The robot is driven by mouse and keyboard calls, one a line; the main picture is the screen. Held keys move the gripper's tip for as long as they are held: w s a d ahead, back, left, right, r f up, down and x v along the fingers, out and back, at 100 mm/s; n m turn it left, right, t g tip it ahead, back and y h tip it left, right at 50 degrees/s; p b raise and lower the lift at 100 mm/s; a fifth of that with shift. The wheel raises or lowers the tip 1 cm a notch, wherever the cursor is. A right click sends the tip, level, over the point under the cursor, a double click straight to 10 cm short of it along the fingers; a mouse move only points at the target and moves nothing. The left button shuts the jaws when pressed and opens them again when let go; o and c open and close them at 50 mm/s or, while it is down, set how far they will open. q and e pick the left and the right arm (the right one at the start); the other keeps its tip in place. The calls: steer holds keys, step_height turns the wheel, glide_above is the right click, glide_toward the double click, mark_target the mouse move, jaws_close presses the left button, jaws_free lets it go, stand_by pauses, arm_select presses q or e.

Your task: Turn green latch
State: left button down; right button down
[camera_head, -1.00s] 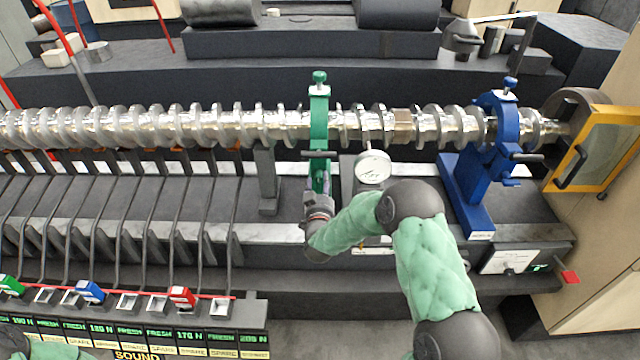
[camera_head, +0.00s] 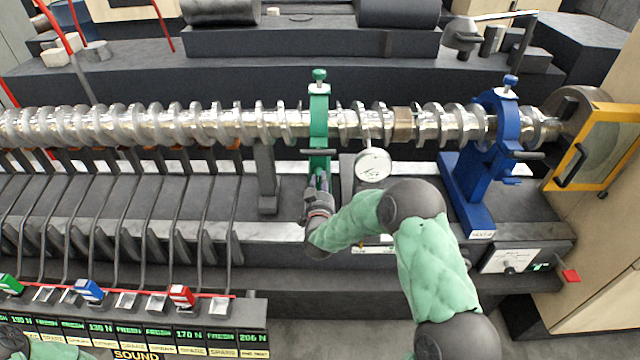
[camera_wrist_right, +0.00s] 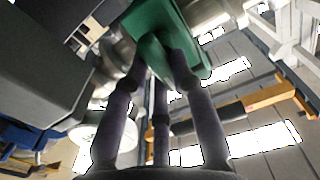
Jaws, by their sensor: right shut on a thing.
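A green clamp (camera_head: 319,115) stands around the shiny crankshaft (camera_head: 215,125), with a green knob (camera_head: 319,76) on top and a dark cross handle on its front. My right gripper (camera_head: 322,183) is at the lower front of this clamp, in front of the crankshaft. In the right wrist view its dark fingers (camera_wrist_right: 160,75) are shut on a rounded green part, which looks like the green latch (camera_wrist_right: 152,45). The fingers partly hide the latch, so its exact angle is hard to tell. My left gripper does not show; only part of my left arm shows at the lower left.
A blue clamp (camera_head: 470,175) holds the shaft at the right, near a yellow-framed guard (camera_head: 597,155). A round dial gauge (camera_head: 373,165) stands just right of my right gripper. Several dark levers run along the left, above red, blue and green switches.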

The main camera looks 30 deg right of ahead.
steer(key=shift+f+m+b, duration=0.2)
steer(key=shift+m+b, duration=4.25)
steer(key=shift+b, duration=1.65)
steer(key=shift+f+m+b, duration=0.2)
steer(key=shift+m+b, duration=4.25)
steer(key=shift+b, duration=1.6)
steer(key=c, duration=1)
jaws_free()
steer(key=shift+d, duration=0.1)
steer(key=shift+c, duration=0.2)
steer(key=shift+f, duration=0.1)
